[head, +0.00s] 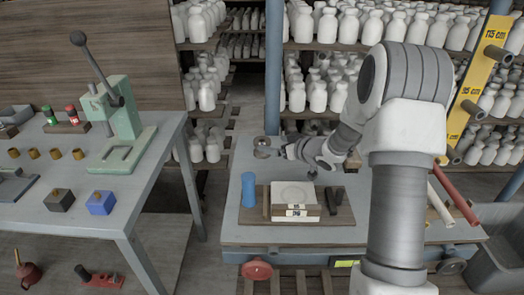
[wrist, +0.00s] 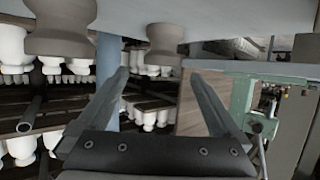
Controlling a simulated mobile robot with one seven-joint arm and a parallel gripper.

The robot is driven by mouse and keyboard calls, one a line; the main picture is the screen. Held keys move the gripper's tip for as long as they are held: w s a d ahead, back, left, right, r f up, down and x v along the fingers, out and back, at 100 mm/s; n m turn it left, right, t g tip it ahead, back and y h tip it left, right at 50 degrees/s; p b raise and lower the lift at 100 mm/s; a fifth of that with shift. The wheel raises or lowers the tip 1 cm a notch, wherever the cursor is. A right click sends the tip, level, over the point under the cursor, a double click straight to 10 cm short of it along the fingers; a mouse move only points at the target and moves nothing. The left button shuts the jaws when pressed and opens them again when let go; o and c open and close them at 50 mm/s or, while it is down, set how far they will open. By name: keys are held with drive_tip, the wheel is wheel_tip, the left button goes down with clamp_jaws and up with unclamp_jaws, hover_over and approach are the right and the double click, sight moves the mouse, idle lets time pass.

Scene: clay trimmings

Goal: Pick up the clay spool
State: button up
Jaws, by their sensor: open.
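A grey-brown clay spool (head: 262,147) stands at the back left of the wheeled worktable (head: 237,228). The wrist view appears upside down and shows two brownish spool shapes hanging from the pale tabletop at the top. The smaller spool (wrist: 164,42) lies ahead, between the lines of my fingers; the larger spool (wrist: 62,28) is nearer, at upper left. I cannot tell for certain which matches the one in the head view. My gripper (head: 284,152) reaches left, just right of the spool. In the wrist view my gripper (wrist: 160,75) is open with nothing between its fingers.
A blue cylinder (head: 248,190) and a white mould block (head: 296,196) stand at the front of the worktable. Shelves of white bottles (head: 320,98) and a blue post (head: 273,65) are behind. A bench with a green press (head: 125,118) is at left.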

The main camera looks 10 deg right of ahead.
sight(266, 142)
drive_tip(key=x, duration=0.5)
drive_tip(key=shift+b, duration=0.35)
drive_tip(key=shift+a+b+x, duration=0.1)
drive_tip(key=shift+b+x, duration=0.35)
drive_tip(key=shift+x, duration=0.9)
drive_tip(key=shift+a+b+x, duration=0.15)
drive_tip(key=shift+b+x, duration=0.25)
drive_tip(key=shift+x, duration=0.9)
drive_tip(key=shift+s, duration=0.1)
drive_tip(key=shift+c, duration=0.2)
drive_tip(key=c, duration=1.4)
drive_tip(key=shift+r, duration=0.15)
drive_tip(key=shift+c, duration=0.7)
drive_tip(key=shift+r, duration=0.1)
